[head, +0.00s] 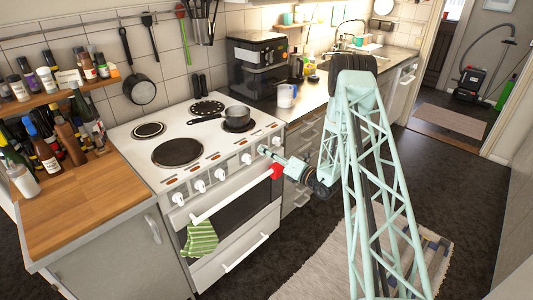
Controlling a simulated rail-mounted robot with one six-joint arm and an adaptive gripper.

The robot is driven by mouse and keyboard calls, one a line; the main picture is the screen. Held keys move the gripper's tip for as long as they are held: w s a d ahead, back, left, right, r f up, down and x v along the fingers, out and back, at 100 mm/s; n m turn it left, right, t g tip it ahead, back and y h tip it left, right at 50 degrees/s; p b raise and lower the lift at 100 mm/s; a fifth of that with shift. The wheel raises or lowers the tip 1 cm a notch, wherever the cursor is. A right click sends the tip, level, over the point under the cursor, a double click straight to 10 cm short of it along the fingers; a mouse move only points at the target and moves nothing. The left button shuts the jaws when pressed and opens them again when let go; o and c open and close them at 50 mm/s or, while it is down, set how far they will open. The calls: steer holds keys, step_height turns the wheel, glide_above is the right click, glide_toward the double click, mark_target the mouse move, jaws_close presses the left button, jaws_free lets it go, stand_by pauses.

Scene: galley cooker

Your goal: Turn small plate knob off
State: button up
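The white cooker (125,160) has a row of white knobs along its front panel. One knob (246,158) sits just left of my gripper (264,151), and another knob (277,140) sits just right of it. My gripper is at the right part of the panel and is small in this view. I cannot tell whether its fingers are open or touch a knob. It may hide part of a knob. A small black plate (149,130) is at the back left. A small saucepan (236,114) stands on the right plate (239,127). The knob markings are too small to read.
A red cloth or pad (277,171) is at the right end of the oven handle (235,195), close below my gripper. A green striped towel (200,238) hangs at its left. Bottles crowd the wooden counter (85,205) on the left.

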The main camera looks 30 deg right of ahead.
steer(key=c, duration=0.5)
steer(key=shift+n, duration=0.4)
steer(key=shift+n+b, duration=2.15)
steer(key=shift+n, duration=1.95)
steer(key=o, duration=0.9)
steer(key=shift+c, duration=0.2)
